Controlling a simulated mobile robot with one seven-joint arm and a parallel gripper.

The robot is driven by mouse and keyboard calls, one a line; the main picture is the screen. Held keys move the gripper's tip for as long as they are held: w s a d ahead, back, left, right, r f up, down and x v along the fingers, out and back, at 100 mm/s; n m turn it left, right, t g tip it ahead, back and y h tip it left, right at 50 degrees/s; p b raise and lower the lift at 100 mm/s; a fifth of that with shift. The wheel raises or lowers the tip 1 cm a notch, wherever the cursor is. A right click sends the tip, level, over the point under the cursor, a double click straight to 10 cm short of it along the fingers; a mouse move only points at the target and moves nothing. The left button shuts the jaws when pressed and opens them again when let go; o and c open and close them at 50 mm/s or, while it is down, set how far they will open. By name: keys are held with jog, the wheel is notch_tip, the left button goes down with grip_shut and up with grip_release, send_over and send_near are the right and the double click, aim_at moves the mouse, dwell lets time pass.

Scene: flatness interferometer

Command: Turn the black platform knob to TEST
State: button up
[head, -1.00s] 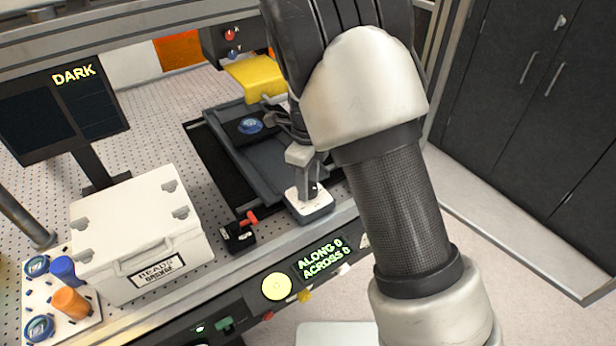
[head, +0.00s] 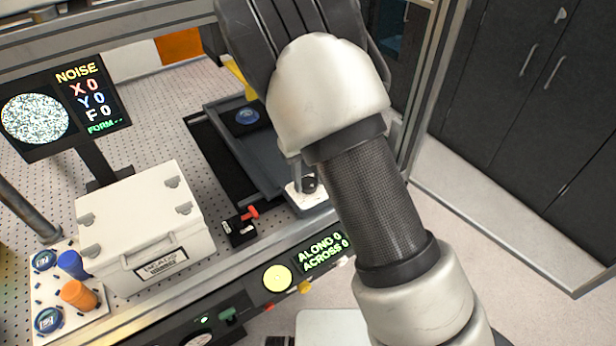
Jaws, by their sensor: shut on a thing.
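The black platform knob (head: 309,185) stands on a small white plate (head: 296,198) at the front end of the grey platform (head: 232,142). My gripper (head: 302,179) points down at the knob and is shut on it. One grey finger shows at the knob's left side; the other finger is hidden behind my wrist. The plate's markings, including TEST, are too small or covered to read, so I cannot tell the knob's setting. The monitor (head: 62,108) at the left shows a speckled disc, NOISE, and X 0, Y 0, F 0.
A small black switch box with a red lever (head: 242,228) stands just left of the plate. A white lidded box (head: 145,220) is further left, near a tray with blue and orange items (head: 78,293). The front panel display (head: 322,254) reads ALONG 0, ACROSS 0.

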dwell(0.4)
jog(key=o, duration=1.1)
jog(key=shift+c, duration=0.2)
notch_tip(320, 180, up, 18)
jog(key=shift+f, duration=0.25)
